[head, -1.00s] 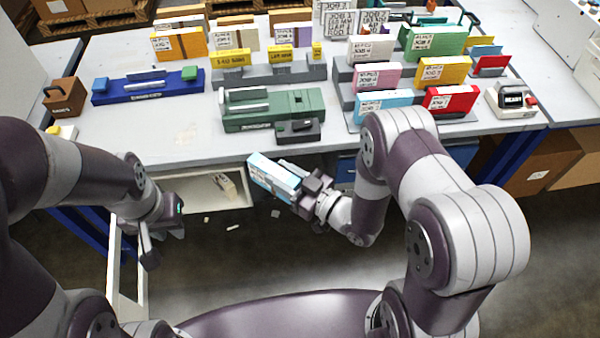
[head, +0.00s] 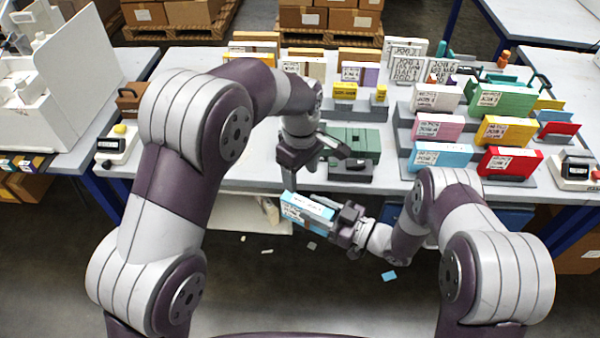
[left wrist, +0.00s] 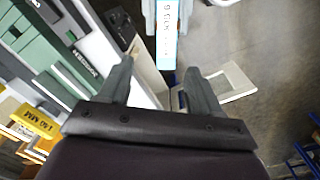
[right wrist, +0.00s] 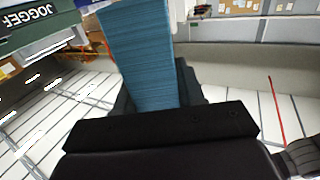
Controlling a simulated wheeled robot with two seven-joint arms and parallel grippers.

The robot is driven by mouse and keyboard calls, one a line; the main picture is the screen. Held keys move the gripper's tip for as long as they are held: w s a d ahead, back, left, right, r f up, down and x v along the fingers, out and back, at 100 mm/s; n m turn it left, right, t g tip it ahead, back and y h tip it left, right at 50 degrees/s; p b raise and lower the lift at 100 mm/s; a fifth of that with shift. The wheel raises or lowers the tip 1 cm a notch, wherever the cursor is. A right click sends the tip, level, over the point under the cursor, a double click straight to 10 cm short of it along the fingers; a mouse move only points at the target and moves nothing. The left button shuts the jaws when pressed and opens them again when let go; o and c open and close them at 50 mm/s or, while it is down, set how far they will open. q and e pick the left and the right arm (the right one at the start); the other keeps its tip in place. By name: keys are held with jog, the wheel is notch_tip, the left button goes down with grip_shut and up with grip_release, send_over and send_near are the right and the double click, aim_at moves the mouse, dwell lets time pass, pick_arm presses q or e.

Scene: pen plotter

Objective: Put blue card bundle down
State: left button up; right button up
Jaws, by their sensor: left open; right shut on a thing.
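The blue card bundle (head: 306,209) is a light blue block with a white label, held in front of the bench edge. My right gripper (head: 335,218) is shut on its right end. In the right wrist view the bundle (right wrist: 143,50) shows its stacked card edges between the jaws. My left gripper (head: 326,157) is open and empty, near the bench's front edge, above and behind the bundle. In the left wrist view the bundle (left wrist: 167,40) lies beyond the open fingers (left wrist: 155,80), apart from them.
The green jogger (head: 365,140) stands on the bench behind my left gripper. A stepped rack at right holds several coloured boxes, including a light blue one (head: 440,158). An open drawer (head: 235,212) is below the bench edge. A small blue piece (head: 389,276) lies on the floor.

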aim_at(299, 199)
pick_arm(q)
jog(key=shift+s+a+n, duration=0.2)
jog(key=shift+s+n, duration=0.1)
jog(key=shift+n, duration=0.3)
pick_arm(e)
jog(key=shift+s, duration=0.1)
pick_arm(q)
jog(key=shift+f, duration=0.35)
notch_tip(299, 199, down, 11)
jog(key=shift+w+f, duration=0.1)
jog(key=shift+f, duration=0.1)
jog(key=c, duration=1.1)
grip_shut()
pick_arm(e)
jog(key=o, duration=1.2)
